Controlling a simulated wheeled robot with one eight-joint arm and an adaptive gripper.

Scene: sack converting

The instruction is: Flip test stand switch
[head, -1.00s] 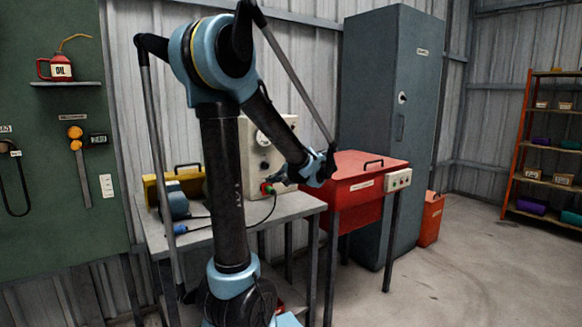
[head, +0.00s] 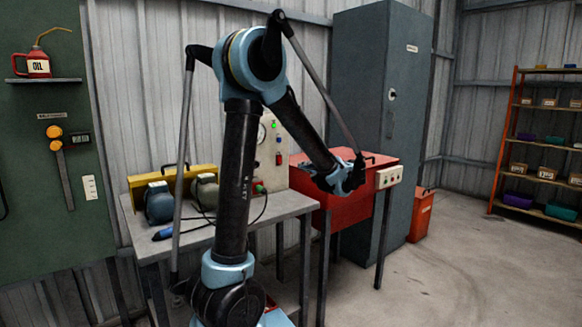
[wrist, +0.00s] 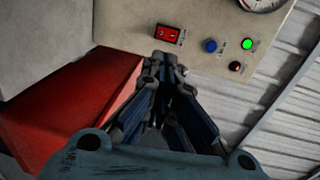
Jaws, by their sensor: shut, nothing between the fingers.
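The test stand is a beige panel (head: 296,168) at the back of the grey table. In the wrist view its face (wrist: 120,20) carries a red rocker switch (wrist: 167,34) in a dark frame. The switch also shows in the head view (head: 278,158). A lit green lamp (wrist: 247,44), a blue button (wrist: 211,46) and a small dark red lamp or button (wrist: 235,67) sit beside it. My gripper (wrist: 165,66) is shut and empty, its tips just below the switch in the picture. I cannot tell whether they touch the panel. The switch's position is unclear.
A red lidded box (head: 345,190) with a button panel stands right of the table. A tall grey cabinet (head: 375,90) stands behind. The floor at right is clear.

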